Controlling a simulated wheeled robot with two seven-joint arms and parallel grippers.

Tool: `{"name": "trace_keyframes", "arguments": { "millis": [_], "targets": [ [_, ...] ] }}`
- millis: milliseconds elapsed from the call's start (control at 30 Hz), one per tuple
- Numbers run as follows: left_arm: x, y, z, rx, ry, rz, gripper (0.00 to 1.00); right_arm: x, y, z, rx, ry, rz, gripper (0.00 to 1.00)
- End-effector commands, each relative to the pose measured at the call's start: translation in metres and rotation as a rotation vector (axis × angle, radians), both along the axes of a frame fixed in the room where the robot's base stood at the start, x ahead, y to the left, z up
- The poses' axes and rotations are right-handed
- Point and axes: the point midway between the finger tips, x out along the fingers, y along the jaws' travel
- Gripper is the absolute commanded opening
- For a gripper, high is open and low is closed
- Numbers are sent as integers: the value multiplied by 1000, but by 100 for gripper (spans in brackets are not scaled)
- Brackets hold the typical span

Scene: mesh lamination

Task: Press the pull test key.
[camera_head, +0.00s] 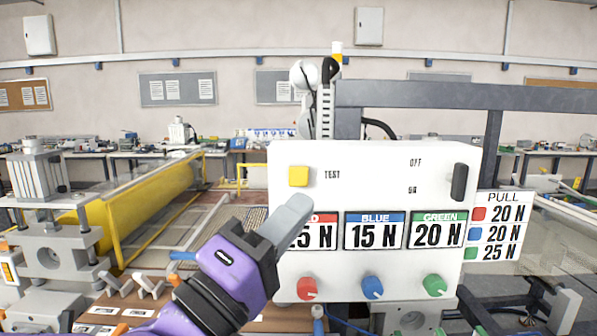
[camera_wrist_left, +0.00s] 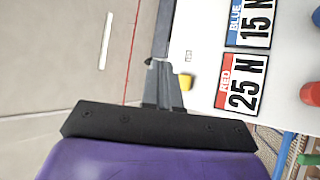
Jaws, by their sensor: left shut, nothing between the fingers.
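A white control panel (camera_head: 377,185) faces me, with a yellow square key (camera_head: 299,176) labelled TEST at its upper left. Its readouts show a red one partly hidden, a blue one (camera_head: 374,231) at 15 N and a green one (camera_head: 437,230) at 20 N. My left gripper (camera_head: 297,207) is shut and empty, just below the yellow key and in front of the red readout. In the left wrist view the yellow key (camera_wrist_left: 187,81) lies just beyond the fingertips (camera_wrist_left: 165,62), and the red readout (camera_wrist_left: 241,87) reads 25 N. Contact is not visible. My right gripper is not in view.
Red (camera_head: 307,288), blue (camera_head: 372,287) and green (camera_head: 434,285) knobs line the panel's bottom. A black switch (camera_head: 459,182) is at its right. A PULL card (camera_head: 497,226) lists red 20 N, blue 20 N, green 25 N. A yellow guard (camera_head: 150,208) stands left.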

Motion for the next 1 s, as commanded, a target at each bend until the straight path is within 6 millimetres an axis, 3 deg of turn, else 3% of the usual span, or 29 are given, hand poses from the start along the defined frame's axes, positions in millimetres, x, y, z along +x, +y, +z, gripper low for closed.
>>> {"name": "trace_keyframes", "arguments": {
  "millis": [433,1000],
  "targets": [
    [7,1,0,0,2,3,0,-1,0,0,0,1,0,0],
    [81,0,-1,0,1,1,0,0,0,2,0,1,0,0]
  ]
}}
